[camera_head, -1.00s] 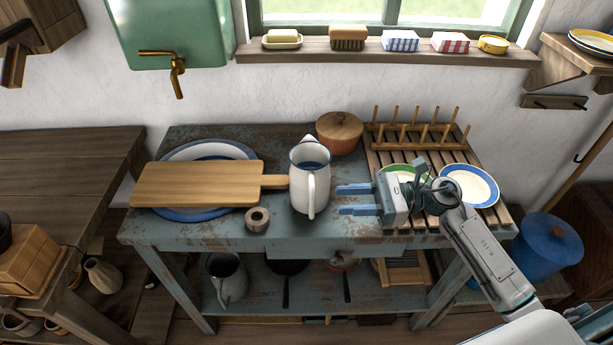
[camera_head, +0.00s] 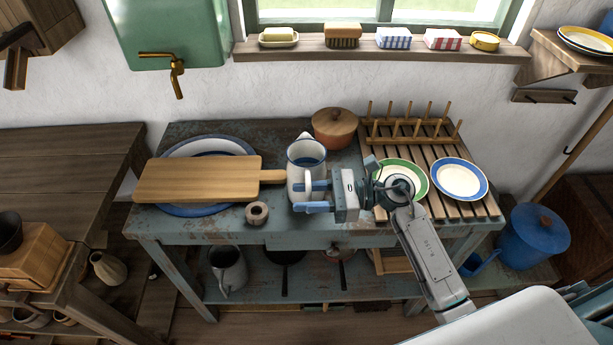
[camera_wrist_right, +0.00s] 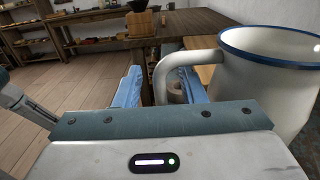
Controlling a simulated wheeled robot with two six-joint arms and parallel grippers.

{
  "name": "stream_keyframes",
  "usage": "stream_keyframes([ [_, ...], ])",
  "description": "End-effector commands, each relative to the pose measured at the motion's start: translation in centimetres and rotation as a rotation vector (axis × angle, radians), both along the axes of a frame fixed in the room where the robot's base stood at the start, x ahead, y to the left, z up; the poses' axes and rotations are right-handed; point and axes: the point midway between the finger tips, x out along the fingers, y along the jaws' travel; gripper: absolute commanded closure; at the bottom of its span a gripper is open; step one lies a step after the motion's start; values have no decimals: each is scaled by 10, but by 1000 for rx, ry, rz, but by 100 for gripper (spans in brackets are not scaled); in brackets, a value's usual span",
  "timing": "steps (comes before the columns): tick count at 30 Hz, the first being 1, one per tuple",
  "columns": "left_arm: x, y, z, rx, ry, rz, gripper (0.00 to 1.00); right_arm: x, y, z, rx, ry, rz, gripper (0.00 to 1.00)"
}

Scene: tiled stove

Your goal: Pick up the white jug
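The white jug (camera_head: 300,182) with a blue rim stands upright on the worn blue table (camera_head: 330,231). My right gripper (camera_head: 315,196) is at the jug's handle side, its blue fingers pointing left. In the right wrist view the jug (camera_wrist_right: 262,82) fills the right side, and its handle (camera_wrist_right: 163,72) comes down between the two open fingers of the gripper (camera_wrist_right: 158,88). The fingers stand apart, with a gap on each side of the handle or close to it; contact is hard to tell. My left gripper is not in view.
A wooden board (camera_head: 195,180) lies on a blue-rimmed basin (camera_head: 215,143) left of the jug, its handle close to the jug. A lidded pot (camera_head: 334,127) stands behind; a slatted rack (camera_head: 436,150) with plates (camera_head: 459,179) is right.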

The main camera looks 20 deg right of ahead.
Motion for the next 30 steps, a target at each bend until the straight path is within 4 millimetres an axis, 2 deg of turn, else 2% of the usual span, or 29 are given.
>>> stream_keyframes([
  [5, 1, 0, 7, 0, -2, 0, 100, 3, 13, 1, 2, 0, 0, 63],
  [13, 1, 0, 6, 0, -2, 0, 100, 4, 14, 0, 0, 0, 0, 63],
  [18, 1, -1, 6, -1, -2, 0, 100, 4, 14, 0, 0, 0, 0, 97],
  [19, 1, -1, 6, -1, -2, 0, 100, 4, 14, 0, 0, 0, 0, 100],
  [30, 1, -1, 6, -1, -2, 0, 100, 4, 14, 0, 0, 0, 0, 100],
])
